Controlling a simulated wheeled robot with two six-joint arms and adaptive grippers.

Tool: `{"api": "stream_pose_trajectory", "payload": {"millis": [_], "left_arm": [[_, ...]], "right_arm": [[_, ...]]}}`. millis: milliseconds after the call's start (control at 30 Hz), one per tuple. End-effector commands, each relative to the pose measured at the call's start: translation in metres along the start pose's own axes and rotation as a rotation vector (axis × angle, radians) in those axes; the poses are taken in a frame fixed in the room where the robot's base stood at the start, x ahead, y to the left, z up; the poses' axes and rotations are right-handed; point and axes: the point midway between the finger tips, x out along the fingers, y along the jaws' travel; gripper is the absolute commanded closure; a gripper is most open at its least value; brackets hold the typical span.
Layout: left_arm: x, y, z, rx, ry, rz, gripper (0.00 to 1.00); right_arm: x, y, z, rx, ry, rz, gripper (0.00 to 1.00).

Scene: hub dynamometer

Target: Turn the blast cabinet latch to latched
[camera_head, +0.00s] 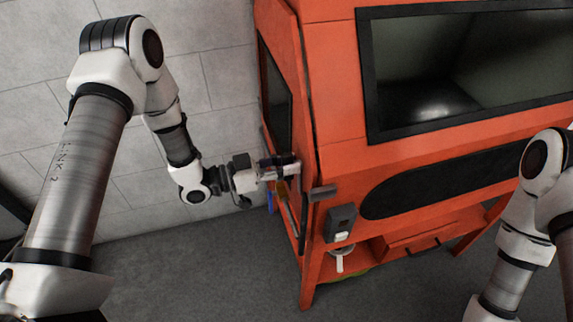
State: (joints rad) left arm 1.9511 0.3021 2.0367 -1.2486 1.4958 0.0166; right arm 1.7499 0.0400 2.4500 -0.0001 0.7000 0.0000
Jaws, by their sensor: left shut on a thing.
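The orange blast cabinet (330,120) stands at centre and right, with a door on its narrow left side. My left gripper (284,168) reaches in from the left to the front edge of that door. It is shut on the latch there; the fingers hide most of the latch, so its angle cannot be told. A dark grey block (323,192) juts from the cabinet's front corner, just below and right of the fingertips. My right arm shows at the right edge, but its gripper is out of view.
A dark box (340,222) is fixed to the cabinet front under the block. The front has a large dark window (470,60) and a long black oval panel (440,182). A grey tiled wall (215,80) stands behind; the grey floor (200,270) at lower left is clear.

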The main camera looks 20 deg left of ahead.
Motion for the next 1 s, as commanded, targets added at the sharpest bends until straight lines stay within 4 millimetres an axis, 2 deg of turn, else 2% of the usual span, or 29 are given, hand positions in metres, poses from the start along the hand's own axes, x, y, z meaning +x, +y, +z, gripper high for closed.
{"api": "stream_pose_trajectory", "payload": {"millis": [400,1000], "left_arm": [[0.000,-0.004,-0.001,-0.358,0.007,-0.001,1.00],[0.000,-0.008,0.000,-0.927,0.010,0.000,1.00]], "right_arm": [[0.011,0.000,0.000,0.000,0.000,0.000,1.00],[0.018,0.000,0.000,0.000,0.000,0.000,1.00]]}}
